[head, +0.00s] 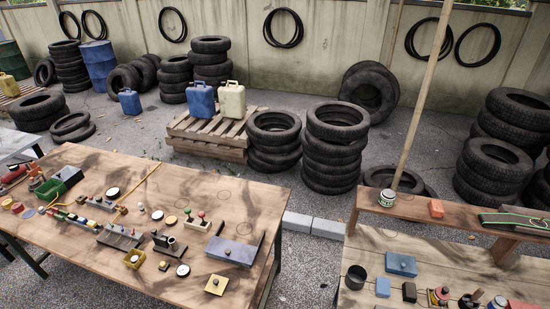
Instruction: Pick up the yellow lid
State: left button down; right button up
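A small square yellow plate with a dark knob in its middle (216,284) lies flat near the front right of the left wooden table (75,240); it looks like the yellow lid.
A larger blue-grey plate with a knob (231,251) lies just behind the yellow plate. A dark stand (166,243) and white-topped discs are to its left. The table's right edge is close by. A second bench (350,299) with small parts stands to the right.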

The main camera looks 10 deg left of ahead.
aim_at(217, 284)
jog(key=u, duration=1)
jog(key=k, duration=0.85)
jog(key=u, duration=0.1)
